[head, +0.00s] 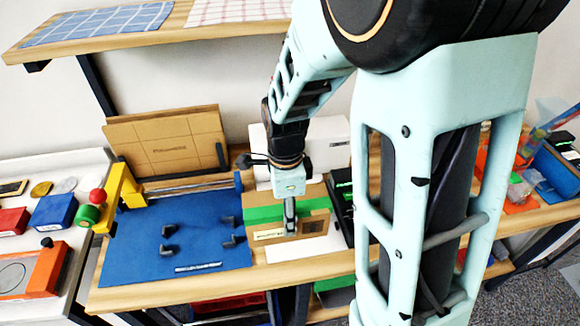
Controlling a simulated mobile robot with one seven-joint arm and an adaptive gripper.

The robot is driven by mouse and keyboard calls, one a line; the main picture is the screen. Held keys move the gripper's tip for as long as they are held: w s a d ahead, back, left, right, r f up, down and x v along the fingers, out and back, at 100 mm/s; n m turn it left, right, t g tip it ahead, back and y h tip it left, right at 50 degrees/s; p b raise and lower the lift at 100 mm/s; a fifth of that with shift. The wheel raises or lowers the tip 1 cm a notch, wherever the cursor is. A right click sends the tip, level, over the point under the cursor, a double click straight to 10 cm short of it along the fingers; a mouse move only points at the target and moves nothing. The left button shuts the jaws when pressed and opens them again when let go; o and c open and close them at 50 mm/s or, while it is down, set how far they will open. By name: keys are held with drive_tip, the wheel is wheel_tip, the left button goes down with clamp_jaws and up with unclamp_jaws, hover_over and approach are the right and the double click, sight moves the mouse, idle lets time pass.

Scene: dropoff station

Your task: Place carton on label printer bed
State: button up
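A brown carton (313,227) with a green stripe stands below my gripper, in the middle of the bench. A white flat surface (300,248), likely the label printer bed, shows at its front edge; I cannot tell whether the carton rests on it or is held just above. The white printer body (330,145) is behind, partly hidden by my arm. My gripper (290,222) points down at the carton, its visible finger overlapping the carton. The far finger is hidden, so I cannot tell whether it grips the carton.
A blue mat (190,255) with several black corner pieces lies left of the carton. A cardboard panel (165,145) leans behind it. A yellow post (115,195) with red and green knobs stands at left. A black device (342,205) is close to the carton's right.

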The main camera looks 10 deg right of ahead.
drive_tip(key=shift+w+d+f+b, duration=0.95)
drive_tip(key=shift+w+f+b, duration=0.45)
drive_tip(key=shift+f, duration=0.5)
drive_tip(key=shift+w+d+f+b, duration=1.05)
drive_tip(key=shift+w+f, duration=0.45)
drive_tip(key=shift+f, duration=0.4)
drive_tip(key=shift+w+d+f+b, duration=0.85)
drive_tip(key=shift+w+f+b, duration=0.6)
drive_tip(key=shift+f, duration=0.45)
drive_tip(key=shift+f, duration=0.15)
drive_tip(key=o, duration=1.2)
